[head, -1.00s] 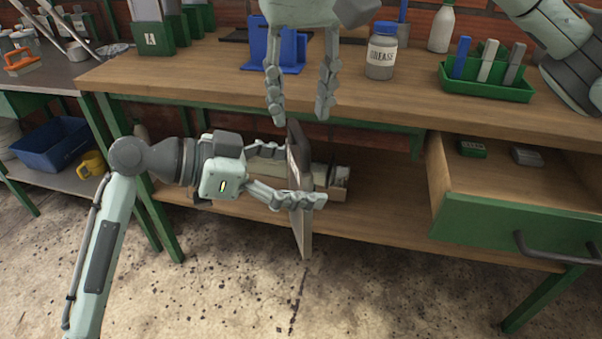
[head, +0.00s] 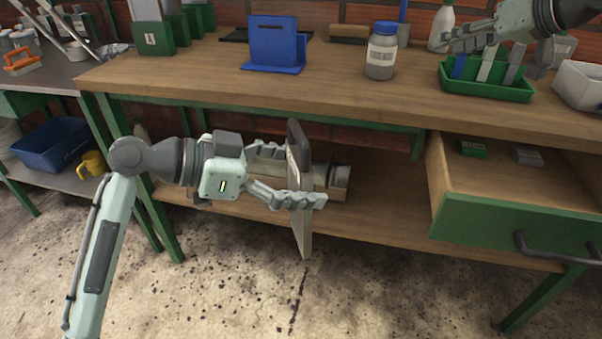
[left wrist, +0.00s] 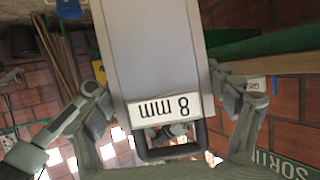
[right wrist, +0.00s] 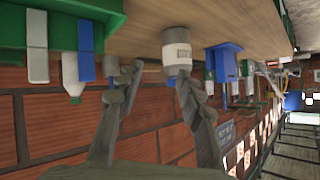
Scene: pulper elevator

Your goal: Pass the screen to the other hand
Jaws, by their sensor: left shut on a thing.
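The screen (head: 303,232) is a flat grey plate, seen nearly edge-on in the head view, upright in front of the bench. My left gripper (head: 306,176) is shut on it. In the left wrist view the screen (left wrist: 165,50) shows a pale face, an upside-down "8 mm" label and a dark handle between my left fingers. My right gripper (head: 450,42) is at the upper right, above the bench top near the green tool tray, pointing left and apart from the screen. In the right wrist view its fingers (right wrist: 160,70) are spread and empty.
A grease jar (head: 381,52), a blue stand (head: 275,50), a green tool tray (head: 488,92) and a white bin (head: 580,85) stand on the bench (head: 230,88). An open drawer (head: 500,233) juts out at the right.

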